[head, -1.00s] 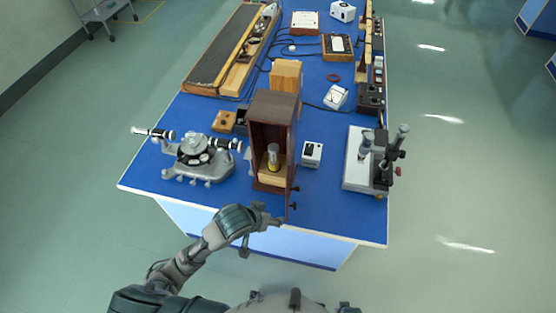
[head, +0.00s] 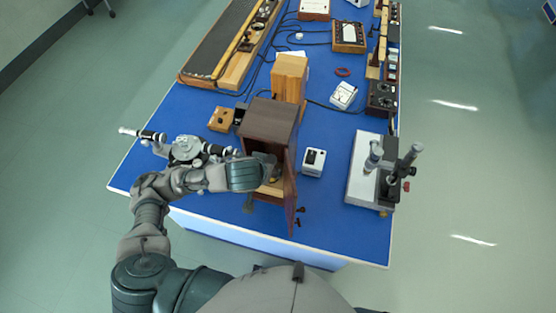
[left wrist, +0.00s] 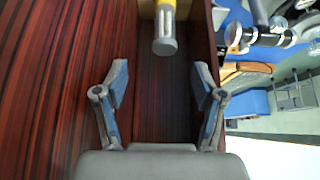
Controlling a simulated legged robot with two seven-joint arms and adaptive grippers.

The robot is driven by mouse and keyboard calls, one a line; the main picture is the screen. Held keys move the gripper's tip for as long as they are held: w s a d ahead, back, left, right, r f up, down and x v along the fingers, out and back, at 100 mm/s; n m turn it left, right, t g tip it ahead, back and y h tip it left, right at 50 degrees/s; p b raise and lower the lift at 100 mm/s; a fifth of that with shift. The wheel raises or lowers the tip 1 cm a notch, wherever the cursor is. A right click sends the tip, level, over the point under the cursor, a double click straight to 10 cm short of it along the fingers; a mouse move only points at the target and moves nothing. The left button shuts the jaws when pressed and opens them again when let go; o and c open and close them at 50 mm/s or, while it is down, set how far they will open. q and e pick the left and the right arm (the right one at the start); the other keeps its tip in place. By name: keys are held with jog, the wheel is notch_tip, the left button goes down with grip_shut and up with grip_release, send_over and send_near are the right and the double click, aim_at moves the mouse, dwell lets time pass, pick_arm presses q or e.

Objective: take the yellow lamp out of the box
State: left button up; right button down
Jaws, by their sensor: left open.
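The dark wooden box (head: 271,122) stands upright near the table's front edge, its front open and its door (head: 291,190) swung out on the right. My left gripper (head: 268,168) is at the box opening and hides most of the inside in the head view. In the left wrist view my left gripper (left wrist: 160,82) is open, its two fingers inside between reddish wood walls. The yellow lamp (left wrist: 165,30) shows there at the top, beyond the fingertips and roughly centred between them, with its grey end nearest me. The fingers are apart from it. My right gripper is not in view.
A grey optical instrument (head: 187,150) stands just left of the box, close to my left arm. A small white meter (head: 313,162) and a grey-white stand (head: 366,180) are to the right. A light wooden block (head: 290,75) is behind. The blue table's (head: 335,225) front right is clear.

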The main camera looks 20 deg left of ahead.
pick_arm(q)
jog(key=x, duration=0.5)
jog(key=a+x, duration=0.1)
jog(key=x, duration=0.5)
jog(key=b+x, duration=0.1)
jog(key=x, duration=0.4)
jog(key=shift+w+a, duration=0.25)
jog(key=shift+w, duration=0.3)
jog(key=shift+w+d+f, duration=0.1)
jog(key=shift+w+f, duration=0.1)
jog(key=shift+f, duration=0.1)
jog(key=shift+d+r, duration=0.1)
jog(key=shift+d, duration=0.2)
jog(key=shift+c, duration=0.2)
jog(key=shift+d, duration=0.1)
jog(key=c, duration=1.2)
jog(key=shift+a, duration=0.25)
grip_shut()
jog(key=shift+r, duration=0.1)
